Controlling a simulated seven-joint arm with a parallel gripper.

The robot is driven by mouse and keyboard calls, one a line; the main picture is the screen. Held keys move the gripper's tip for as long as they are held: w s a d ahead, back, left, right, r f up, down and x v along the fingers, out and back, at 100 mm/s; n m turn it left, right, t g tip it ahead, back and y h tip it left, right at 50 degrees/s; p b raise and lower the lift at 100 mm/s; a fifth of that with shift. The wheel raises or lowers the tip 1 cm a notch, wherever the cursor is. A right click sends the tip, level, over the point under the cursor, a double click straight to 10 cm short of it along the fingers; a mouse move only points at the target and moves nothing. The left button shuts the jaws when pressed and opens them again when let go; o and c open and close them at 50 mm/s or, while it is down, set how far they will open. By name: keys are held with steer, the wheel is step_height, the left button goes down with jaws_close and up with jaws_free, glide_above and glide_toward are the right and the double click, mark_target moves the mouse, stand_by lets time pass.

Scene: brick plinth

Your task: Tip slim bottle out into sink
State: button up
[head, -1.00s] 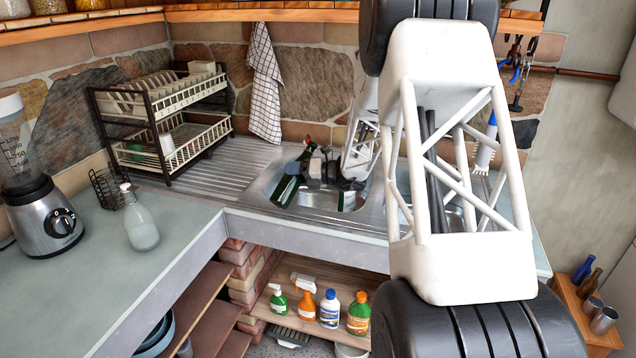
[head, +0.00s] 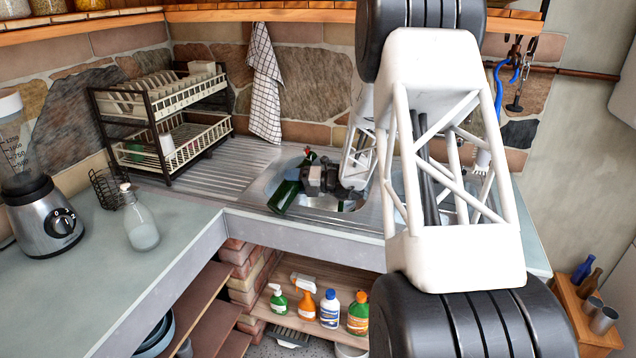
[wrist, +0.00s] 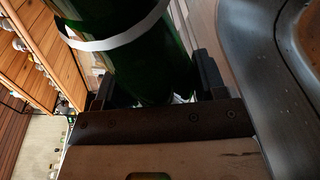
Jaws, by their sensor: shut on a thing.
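The slim bottle is dark green and tilted in the head view (head: 286,193), over the left part of the sink (head: 268,184). Its wide end points down and left; a small red part shows up and right of it. My gripper (head: 318,178) is shut on the bottle from the right. The wrist view shows the green glass (wrist: 150,55) with a white band between the two dark fingers (wrist: 156,80). The far ends of the bottle are out of the wrist view. I cannot see any liquid flowing out.
A two-tier dish rack (head: 165,122) stands left of the sink, behind a ribbed drainboard (head: 222,168). A clear bottle (head: 141,229) with pale liquid and a blender (head: 45,220) stand on the left counter. My arm hides the sink's right part. Cleaner bottles (head: 330,309) stand below.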

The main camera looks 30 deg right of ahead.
steer(key=shift+s+a+f+m, duration=0.1)
steer(key=shift+a+f+m, duration=0.05)
steer(key=shift+f+m, duration=0.45)
stand_by(0.3)
steer(key=shift+w+d+r+m+y, duration=0.25)
steer(key=shift+d+m+y, duration=0.15)
steer(key=shift+m+y, duration=0.3)
stand_by(0.5)
steer(key=shift+r+m+t, duration=0.1)
steer(key=shift+m+t, duration=0.5)
steer(key=shift+m, duration=0.6)
steer(key=shift+w+d+r+m+t+y, duration=0.1)
steer(key=shift+d+m+t+y, duration=0.15)
steer(key=shift+m, duration=0.4)
steer(key=shift+w+d+r+m+t+y, duration=0.15)
steer(key=shift+m+t, duration=0.1)
steer(key=shift+m, duration=0.4)
stand_by(1.5)
steer(key=shift+w+d+r+m+t, duration=0.15)
steer(key=shift+d+r+m+t, duration=0.1)
steer(key=shift+r+m, duration=0.35)
steer(key=shift+w+d+r+m+t, duration=0.1)
steer(key=shift+d+r+m+t, duration=0.15)
steer(key=shift+m, duration=0.55)
stand_by(0.5)
